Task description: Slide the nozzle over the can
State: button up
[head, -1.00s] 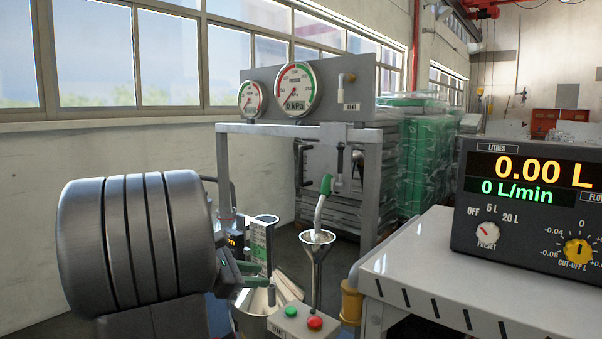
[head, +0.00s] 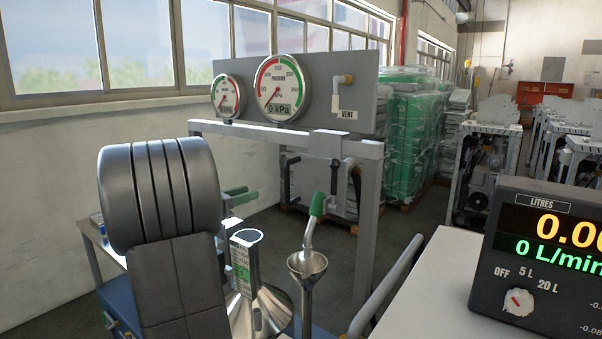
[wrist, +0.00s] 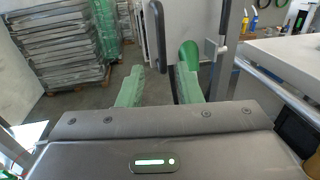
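The nozzle (head: 317,205) has a green handle and a bent metal spout. Its spout tip sits in a metal funnel holder (head: 307,266) in the head view. The can (head: 272,312) is a shiny cone-shaped metal vessel left of the funnel, with an upright neck and a label; its lower part is cut off. My gripper (head: 250,196) has green fingers, apart and empty, left of the nozzle and above the can's neck in the picture. In the wrist view my gripper (wrist: 160,74) also shows a gap between the fingers. The nozzle's green handle (wrist: 188,52) appears beyond the right finger.
A grey frame (head: 368,220) carries a gauge panel (head: 350,80) behind the nozzle. A white table (head: 430,285) with a display box (head: 500,280) stands at right. A grey rail (head: 385,285) runs by the table. Green wrapped pallets (head: 410,140) are farther back.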

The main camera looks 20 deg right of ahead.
aim_at(287, 199)
jog(key=p+x, duration=0.3)
jog(key=x, duration=1.1)
jog(key=shift+s, duration=0.1)
grip_shut()
